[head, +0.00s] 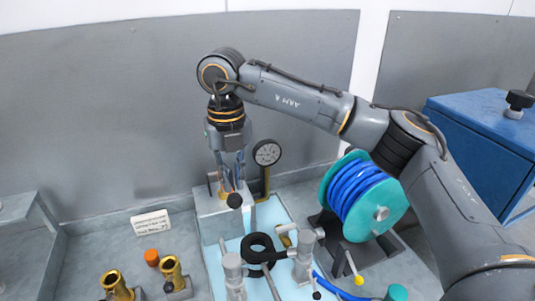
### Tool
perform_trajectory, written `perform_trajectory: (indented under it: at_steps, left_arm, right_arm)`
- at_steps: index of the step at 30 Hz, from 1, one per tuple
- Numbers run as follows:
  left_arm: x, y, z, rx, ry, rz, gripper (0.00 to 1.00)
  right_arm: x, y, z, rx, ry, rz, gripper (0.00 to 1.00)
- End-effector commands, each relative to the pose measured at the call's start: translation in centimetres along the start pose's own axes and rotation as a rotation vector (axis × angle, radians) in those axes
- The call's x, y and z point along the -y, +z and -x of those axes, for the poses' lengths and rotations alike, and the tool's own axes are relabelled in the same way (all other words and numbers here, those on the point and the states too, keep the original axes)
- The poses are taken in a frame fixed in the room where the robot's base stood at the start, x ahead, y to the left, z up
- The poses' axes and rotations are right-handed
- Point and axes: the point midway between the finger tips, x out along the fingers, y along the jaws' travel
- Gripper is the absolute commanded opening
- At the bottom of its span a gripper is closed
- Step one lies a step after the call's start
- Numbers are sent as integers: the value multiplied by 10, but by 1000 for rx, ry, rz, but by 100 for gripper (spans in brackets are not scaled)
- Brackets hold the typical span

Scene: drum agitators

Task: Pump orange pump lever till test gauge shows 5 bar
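The test gauge (267,153) is a round dial with a black rim and pale face on an upright stem. Its needle is too small to read. My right gripper (231,183) points down just left of the gauge, over a grey block (212,205). An orange-brown part, perhaps the pump lever, shows between and below its fingers and is mostly hidden by them. A black ball knob (234,201) sits just below the fingertips. I cannot tell whether the fingers are closed on anything. My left gripper is out of view.
A teal reel of blue hose (362,197) stands right of the block. A black ring (258,248) and grey fittings lie on the pale blue tray (210,262). Brass fittings (171,270), an orange cap (152,257) and a white label (151,222) are at left. A blue cabinet (480,140) is at right.

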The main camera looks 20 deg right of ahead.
Motion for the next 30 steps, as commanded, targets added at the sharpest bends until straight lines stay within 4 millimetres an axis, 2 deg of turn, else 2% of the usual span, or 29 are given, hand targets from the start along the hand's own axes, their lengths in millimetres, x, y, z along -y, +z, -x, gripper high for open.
perform_trajectory:
  at_steps: [5,27,30]
  left_arm:
    - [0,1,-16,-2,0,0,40]
    - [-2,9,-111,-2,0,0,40]
    - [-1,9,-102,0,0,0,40]
  right_arm:
    - [0,-1,-20,-1,0,0,13]
    - [0,-9,-143,-4,-2,-1,13]
    - [0,-9,-134,-4,-2,-1,13]
